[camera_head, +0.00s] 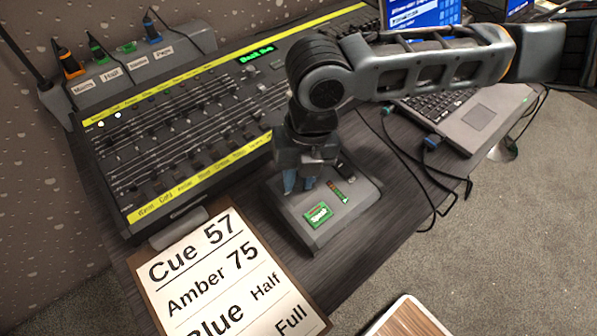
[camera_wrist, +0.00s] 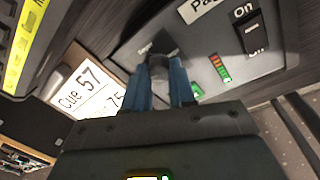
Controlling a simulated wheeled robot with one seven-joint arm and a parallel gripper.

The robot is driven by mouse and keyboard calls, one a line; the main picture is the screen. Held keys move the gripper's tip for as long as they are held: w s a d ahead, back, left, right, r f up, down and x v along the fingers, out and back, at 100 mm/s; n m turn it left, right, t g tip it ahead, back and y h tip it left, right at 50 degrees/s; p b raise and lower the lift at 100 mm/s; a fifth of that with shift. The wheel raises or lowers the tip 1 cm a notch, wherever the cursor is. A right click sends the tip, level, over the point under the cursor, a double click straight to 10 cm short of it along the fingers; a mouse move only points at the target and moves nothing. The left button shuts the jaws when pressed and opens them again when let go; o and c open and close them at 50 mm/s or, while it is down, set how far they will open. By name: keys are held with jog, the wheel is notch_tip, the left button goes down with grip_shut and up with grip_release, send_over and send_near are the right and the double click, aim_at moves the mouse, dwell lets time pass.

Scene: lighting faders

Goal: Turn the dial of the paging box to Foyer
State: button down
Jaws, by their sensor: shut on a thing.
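The paging box (camera_head: 335,219) is a grey sloped box on the desk, right of the clipboard. It has a green button (camera_head: 318,214) and a row of small level lights (camera_head: 338,190). In the wrist view the box (camera_wrist: 262,66) shows a black On rocker switch (camera_wrist: 250,34) and a partly cut-off label. My gripper (camera_head: 300,182) points down over the box's left part. Its blue fingers are shut on the dark dial (camera_wrist: 162,66), seen between them in the wrist view (camera_wrist: 172,85). The dial's position words are mostly hidden, so I cannot tell its setting.
A lighting desk (camera_head: 185,130) with several faders stands behind and left of the box. A clipboard (camera_head: 225,275) with a cue sheet lies in front left. A laptop (camera_head: 470,115) and loose cables (camera_head: 425,175) are at the right. A wooden-topped thing (camera_head: 405,318) shows at the bottom.

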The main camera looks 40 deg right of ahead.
aim_at(308, 193)
jog(key=m, duration=0.3)
jog(key=shift+m, duration=0.4)
jog(key=m+t, duration=0.1)
jog(key=m, duration=0.2)
jog(key=shift+m+p, duration=0.3)
jog(key=shift+p, duration=0.05)
jog(key=m, duration=0.3)
jog(key=shift+m, duration=0.3)
jog(key=shift+m+t, duration=0.4)
jog(key=shift+m, duration=1.6)
jog(key=c, duration=0.9)
grip_release()
jog(key=shift+c, duration=0.2)
jog(key=v, duration=0.7)
jog(key=shift+s+r, duration=0.15)
jog(key=shift+r, duration=0.25)
